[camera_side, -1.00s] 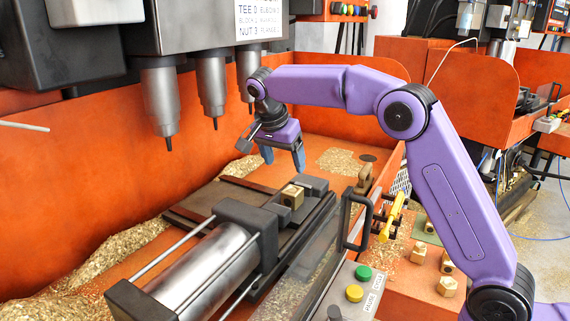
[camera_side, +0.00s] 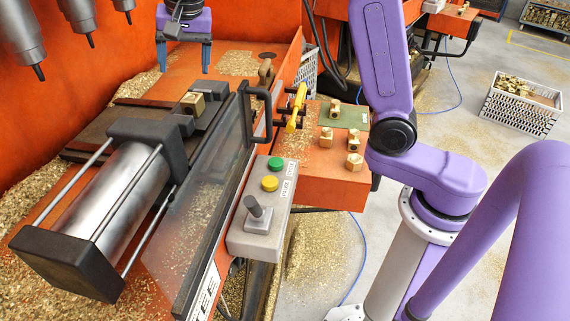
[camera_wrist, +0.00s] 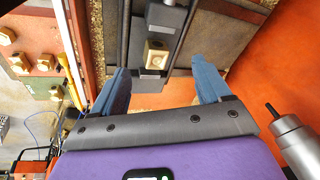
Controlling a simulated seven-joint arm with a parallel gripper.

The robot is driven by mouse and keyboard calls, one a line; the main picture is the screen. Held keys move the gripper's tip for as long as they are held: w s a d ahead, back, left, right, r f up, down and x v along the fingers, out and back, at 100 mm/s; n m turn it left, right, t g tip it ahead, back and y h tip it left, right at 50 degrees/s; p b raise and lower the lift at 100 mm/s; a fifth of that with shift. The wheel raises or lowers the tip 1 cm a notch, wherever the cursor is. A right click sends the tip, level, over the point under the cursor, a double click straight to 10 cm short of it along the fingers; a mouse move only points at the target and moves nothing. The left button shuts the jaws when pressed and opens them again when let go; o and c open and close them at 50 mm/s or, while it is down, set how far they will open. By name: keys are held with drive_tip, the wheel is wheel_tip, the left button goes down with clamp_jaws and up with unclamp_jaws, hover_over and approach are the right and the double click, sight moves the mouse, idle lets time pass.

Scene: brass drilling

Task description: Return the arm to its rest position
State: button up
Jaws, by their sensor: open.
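My gripper (camera_side: 185,70) is open and empty at the top of the side view, with its two blue fingers pointing down. It hangs behind the brass block (camera_side: 192,103), apart from it. The block sits in the dark vise (camera_side: 208,108) on the orange machine bed. In the wrist view, the open fingers of my gripper (camera_wrist: 160,68) spread wide. The brass block (camera_wrist: 157,53) shows between and beyond them, with nothing held. The upper part of my arm beside the wrist is cut off by the top edge of the side view.
Drill spindles (camera_side: 78,20) hang at upper left. A clear guard (camera_side: 205,205) with a black handle (camera_side: 262,112) stands right of the vise. A yellow-handled tool (camera_side: 297,107) and several brass fittings (camera_side: 353,140) are near the side shelf. A control box (camera_side: 262,210) is in front.

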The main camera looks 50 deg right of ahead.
drive_tip(key=s+d+n+t+y, duration=0.1)
drive_tip(key=s+d+n+y, duration=0.2)
drive_tip(key=s, duration=0.6)
drive_tip(key=s+d+n+t+y, duration=0.1)
drive_tip(key=s+d+n+y, duration=0.1)
drive_tip(key=s, duration=0.6)
drive_tip(key=s+d+f+n+g+h, duration=0.1)
drive_tip(key=s+f+n, duration=0.4)
drive_tip(key=s, duration=0.5)
drive_tip(key=s+d+f+n+g+h, duration=0.2)
drive_tip(key=s+f+n, duration=0.4)
drive_tip(key=s+n, duration=0.4)
drive_tip(key=shift+d+f+n+g+h, duration=0.15)
drive_tip(key=shift+n+g+h, duration=0.15)
drive_tip(key=shift+g+h, duration=0.6)
